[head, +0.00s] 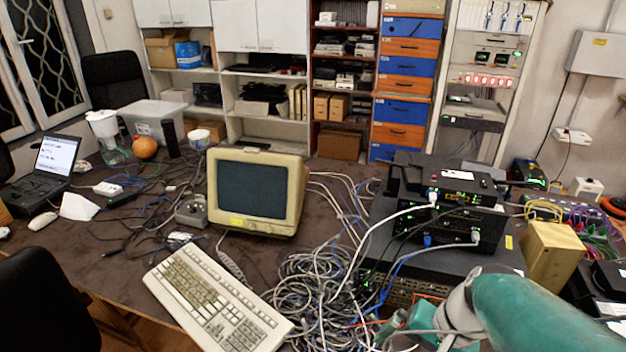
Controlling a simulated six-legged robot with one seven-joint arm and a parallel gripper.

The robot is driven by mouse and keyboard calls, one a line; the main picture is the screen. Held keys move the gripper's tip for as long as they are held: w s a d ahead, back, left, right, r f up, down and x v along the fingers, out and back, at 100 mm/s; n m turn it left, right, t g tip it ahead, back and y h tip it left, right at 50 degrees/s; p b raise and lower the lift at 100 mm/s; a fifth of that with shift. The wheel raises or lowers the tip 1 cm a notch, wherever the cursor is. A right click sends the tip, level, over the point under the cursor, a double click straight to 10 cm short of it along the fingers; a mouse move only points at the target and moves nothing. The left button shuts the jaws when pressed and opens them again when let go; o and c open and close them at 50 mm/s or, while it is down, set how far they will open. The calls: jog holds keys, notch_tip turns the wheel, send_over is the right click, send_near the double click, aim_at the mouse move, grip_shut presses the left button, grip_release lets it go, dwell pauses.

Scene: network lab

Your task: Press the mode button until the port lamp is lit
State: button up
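A stack of black network devices (440,181) stands right of the middle of the table. White, grey and blue cables plug into its front faces. A wider dark unit (385,229) lies under the stack, its front partly covered by cables. Tiny green lights show near its left side. I cannot make out which part is the mode button or which light is the port lamp; they are too small or hidden. My teal and grey arm reaches in from the lower right, in front of the lower devices. The fingers of my gripper do not show.
A tangle of grey cables (312,285) lies left of the devices. A beige keyboard (213,301) and an old monitor (256,190) stand further left. A yellowish box (552,253) is close on the right. The brown table (110,262) has little free room near the stack.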

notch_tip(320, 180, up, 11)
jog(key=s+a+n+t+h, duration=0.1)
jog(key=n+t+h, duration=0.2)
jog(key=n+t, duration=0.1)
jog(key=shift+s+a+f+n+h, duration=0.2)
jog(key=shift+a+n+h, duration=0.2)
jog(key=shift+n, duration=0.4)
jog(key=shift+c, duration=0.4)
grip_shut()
